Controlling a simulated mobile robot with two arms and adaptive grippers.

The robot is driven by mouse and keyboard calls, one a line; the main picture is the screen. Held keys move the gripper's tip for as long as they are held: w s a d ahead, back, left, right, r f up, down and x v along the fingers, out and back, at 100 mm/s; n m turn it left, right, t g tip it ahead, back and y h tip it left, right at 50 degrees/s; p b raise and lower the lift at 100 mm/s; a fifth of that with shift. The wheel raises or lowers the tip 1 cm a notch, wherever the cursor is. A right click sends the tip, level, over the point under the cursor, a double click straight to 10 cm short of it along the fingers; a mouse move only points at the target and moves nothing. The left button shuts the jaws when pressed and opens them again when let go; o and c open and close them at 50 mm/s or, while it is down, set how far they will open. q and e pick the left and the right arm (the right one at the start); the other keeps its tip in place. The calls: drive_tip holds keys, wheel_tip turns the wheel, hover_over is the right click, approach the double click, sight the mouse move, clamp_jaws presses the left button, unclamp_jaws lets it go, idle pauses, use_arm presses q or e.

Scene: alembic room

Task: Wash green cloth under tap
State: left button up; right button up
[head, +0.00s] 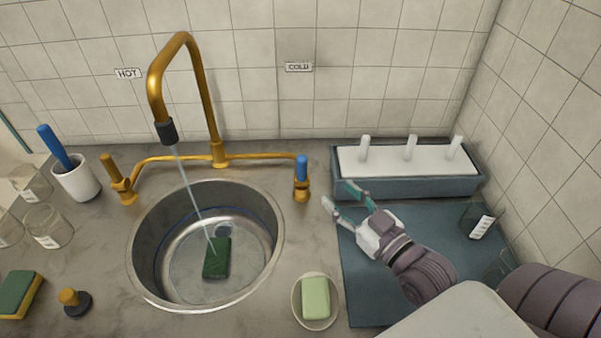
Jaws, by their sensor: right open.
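The green cloth (217,259) lies in the round metal sink (150,268), dark green and roughly rectangular. The brass tap (203,85) arches over the sink, and a stream of water (196,200) runs from its dark nozzle down to the cloth. The blue-topped handle (301,172) is at the right of the tap, and a brass handle (119,180) is at the left. My right gripper (338,195) is open and empty, just right of the blue-topped handle and apart from it. My left gripper is not in view.
A soap dish (297,305) with green soap (316,298) sits right of the sink. A blue-grey mat (365,285) lies under my right arm, with a rack (405,187) behind. A white cup (77,182), glass jars (47,226), a sponge (17,295) and a stopper (74,303) stand left.

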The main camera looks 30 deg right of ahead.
sight(305, 168)
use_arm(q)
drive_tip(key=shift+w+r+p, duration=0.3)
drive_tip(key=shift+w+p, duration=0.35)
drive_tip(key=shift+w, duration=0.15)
use_arm(e)
drive_tip(key=w, duration=0.4)
drive_tip(key=w+a+f, duration=0.1)
drive_tip(key=w, duration=0.4)
drive_tip(key=w+f, duration=0.1)
drive_tip(key=w, duration=0.3)
drive_tip(key=shift+w+a, duration=0.35)
drive_tip(key=shift+w, duration=0.05)
clamp_jaws()
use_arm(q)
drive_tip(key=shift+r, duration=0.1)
use_arm(e)
drive_tip(key=shift+r, duration=0.1)
